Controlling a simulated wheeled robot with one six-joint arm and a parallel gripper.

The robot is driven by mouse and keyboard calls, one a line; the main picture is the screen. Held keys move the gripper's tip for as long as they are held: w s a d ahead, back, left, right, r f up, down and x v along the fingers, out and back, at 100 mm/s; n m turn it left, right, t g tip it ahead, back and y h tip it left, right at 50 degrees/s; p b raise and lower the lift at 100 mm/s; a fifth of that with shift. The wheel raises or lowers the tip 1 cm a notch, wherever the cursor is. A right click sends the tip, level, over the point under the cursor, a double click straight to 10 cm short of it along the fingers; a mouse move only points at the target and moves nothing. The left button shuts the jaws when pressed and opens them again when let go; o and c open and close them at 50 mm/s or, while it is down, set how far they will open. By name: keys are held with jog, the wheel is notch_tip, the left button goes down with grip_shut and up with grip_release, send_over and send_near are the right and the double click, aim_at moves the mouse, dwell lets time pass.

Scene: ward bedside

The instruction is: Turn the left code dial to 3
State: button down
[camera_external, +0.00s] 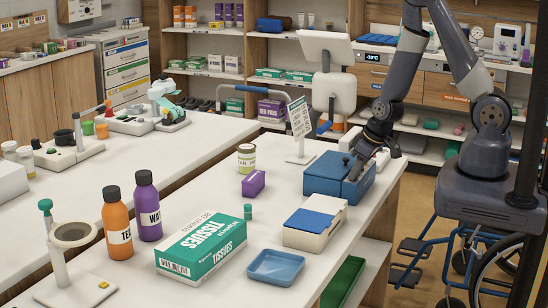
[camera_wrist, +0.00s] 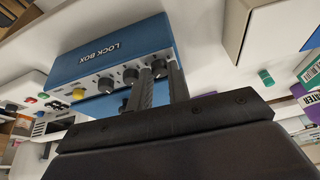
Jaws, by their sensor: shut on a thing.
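The blue lock box (camera_external: 325,172) stands near the right edge of the bedside counter in the external view. The wrist view shows its lettered face (camera_wrist: 110,50) and a row of black dials beside a yellow button (camera_wrist: 79,94). This view is turned over, so the left code dial (camera_wrist: 159,68) is at the right end of the row. My gripper (camera_wrist: 160,72) is shut around that dial. The middle dial (camera_wrist: 131,76) and the other end dial (camera_wrist: 105,85) are free. The dial's number cannot be read. In the external view my gripper (camera_external: 362,165) is at the box's right side.
A white box with a blue lid (camera_external: 314,223) stands close in front of the lock box. A blue tray (camera_external: 275,267), a tissue box (camera_external: 203,247), a purple block (camera_external: 253,183) and a small green piece (camera_external: 248,212) stand nearby. A wheelchair (camera_external: 440,255) is below on the right.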

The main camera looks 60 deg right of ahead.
jog(key=shift+w+a+m+h, duration=0.1)
jog(key=shift+m+h, duration=0.25)
jog(key=shift+m, duration=0.5)
jog(key=shift+w+a+m+h, duration=0.1)
jog(key=shift+m+h, duration=0.25)
jog(key=shift+m, duration=0.5)
jog(key=m, duration=0.2)
jog(key=m+g+h, duration=0.1)
jog(key=m, duration=0.1)
jog(key=shift+a+r+h, duration=0.1)
jog(key=shift+a+h, duration=0.1)
jog(key=shift+h, duration=0.1)
jog(key=m, duration=0.2)
jog(key=m+g+h, duration=0.1)
jog(key=m, duration=0.1)
jog(key=m+g, duration=0.1)
jog(key=m, duration=0.2)
jog(key=shift+w+a, duration=0.15)
jog(key=shift+w, duration=0.1)
jog(key=c, duration=1.6)
grip_release()
jog(key=v, duration=1)
jog(key=shift+a+r, duration=0.3)
